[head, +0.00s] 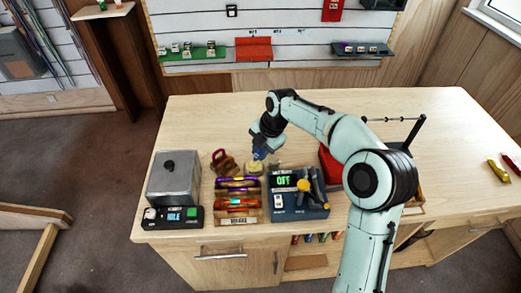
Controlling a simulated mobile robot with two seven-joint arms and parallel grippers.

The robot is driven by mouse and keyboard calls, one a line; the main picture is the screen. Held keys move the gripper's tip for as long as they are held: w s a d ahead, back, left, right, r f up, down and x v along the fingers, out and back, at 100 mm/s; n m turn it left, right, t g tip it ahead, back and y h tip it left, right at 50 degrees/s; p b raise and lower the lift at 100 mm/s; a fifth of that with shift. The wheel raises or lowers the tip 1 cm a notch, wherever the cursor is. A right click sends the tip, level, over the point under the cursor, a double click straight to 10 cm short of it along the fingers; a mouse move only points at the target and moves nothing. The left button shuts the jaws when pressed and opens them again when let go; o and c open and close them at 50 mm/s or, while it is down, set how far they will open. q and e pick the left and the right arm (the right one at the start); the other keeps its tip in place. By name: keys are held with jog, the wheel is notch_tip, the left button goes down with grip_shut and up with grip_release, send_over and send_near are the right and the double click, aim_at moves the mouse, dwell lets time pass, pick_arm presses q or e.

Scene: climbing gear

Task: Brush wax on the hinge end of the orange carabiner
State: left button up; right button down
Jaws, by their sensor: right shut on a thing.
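A wooden rack (249,216) on the bench holds several coloured carabiners in rows. My right gripper (260,146) reaches in behind the rack and is shut on a small blue thing (259,155), which looks like a brush handle. Its lower end is over or in a small pale yellow pot (254,168), and I cannot tell which. The orange carabiner's hinge end is too small to make out. My left gripper is not in view.
A dark red object (224,162) is behind the rack. The bench's back left is clear.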

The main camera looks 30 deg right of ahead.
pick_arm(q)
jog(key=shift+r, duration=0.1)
pick_arm(e)
jog(key=shift+w+r+p, duration=0.1)
jog(key=shift+r+p, duration=1.05)
jog(key=shift+r, duration=1.2)
jog(key=shift+r+p, duration=0.5)
jog(key=shift+r, duration=0.65)
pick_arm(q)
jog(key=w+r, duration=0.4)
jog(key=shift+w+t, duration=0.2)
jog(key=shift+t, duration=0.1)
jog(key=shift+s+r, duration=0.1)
pick_arm(e)
jog(key=shift+f, duration=0.1)
